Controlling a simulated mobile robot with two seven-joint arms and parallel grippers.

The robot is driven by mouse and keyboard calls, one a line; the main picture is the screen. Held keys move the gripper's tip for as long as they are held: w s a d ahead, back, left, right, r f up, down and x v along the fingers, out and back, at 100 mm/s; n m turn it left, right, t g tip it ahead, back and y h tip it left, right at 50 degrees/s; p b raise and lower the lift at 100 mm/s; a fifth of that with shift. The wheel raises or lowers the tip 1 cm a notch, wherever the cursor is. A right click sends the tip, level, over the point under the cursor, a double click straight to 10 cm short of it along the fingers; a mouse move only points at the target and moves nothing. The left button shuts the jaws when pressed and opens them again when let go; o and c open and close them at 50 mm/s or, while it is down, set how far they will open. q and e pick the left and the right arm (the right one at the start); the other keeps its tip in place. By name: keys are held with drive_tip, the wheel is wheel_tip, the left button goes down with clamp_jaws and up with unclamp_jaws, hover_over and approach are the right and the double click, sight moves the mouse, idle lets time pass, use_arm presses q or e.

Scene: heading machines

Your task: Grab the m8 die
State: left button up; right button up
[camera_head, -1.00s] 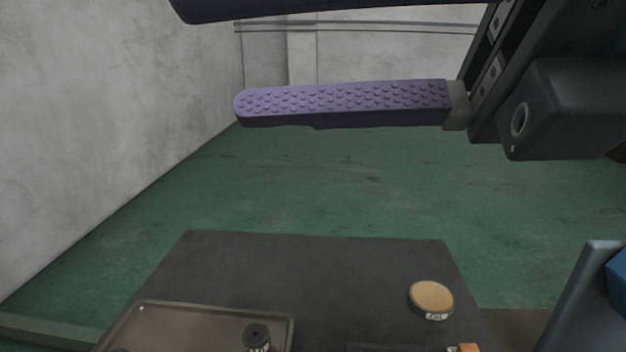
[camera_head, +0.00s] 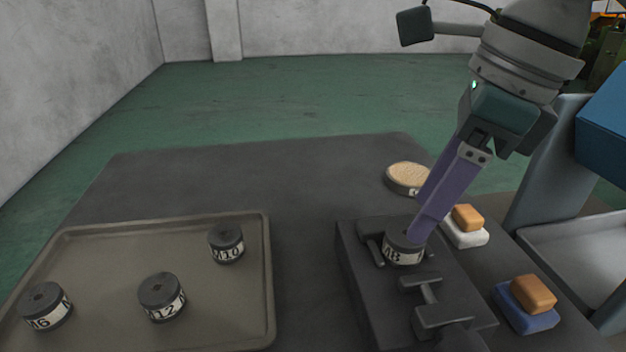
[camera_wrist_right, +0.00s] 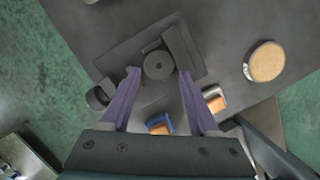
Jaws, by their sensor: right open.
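The M8 die (camera_head: 404,248) is a dark short cylinder with a white label, sitting in a dark block fixture (camera_head: 360,290) on the table. It also shows from above in the right wrist view (camera_wrist_right: 159,65), beside a raised dark jaw of the fixture. My right gripper (camera_head: 420,236) has purple fingers pointing down at the die, and the near finger overlaps its right edge in the head view. In the right wrist view the fingers (camera_wrist_right: 164,95) are spread apart, with the die between and just beyond their tips. Whether they touch it I cannot tell. My left gripper is not in view.
A tray (camera_head: 262,290) at left holds the M10 (camera_head: 227,244), M12 (camera_head: 162,297) and M6 (camera_head: 46,305) dies. A round tan-topped tin (camera_head: 407,178) stands behind the fixture. Orange-topped blocks, white-based (camera_head: 466,226) and blue-based (camera_head: 528,304), stand at right.

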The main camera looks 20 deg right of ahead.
sight(404, 244)
drive_tip(key=x, duration=0.3)
drive_tip(key=shift+a+f, duration=0.15)
drive_tip(key=shift+f, duration=0.2)
drive_tip(key=shift+c, duration=0.3)
clamp_jaws()
drive_tip(key=shift+w+r, duration=0.1)
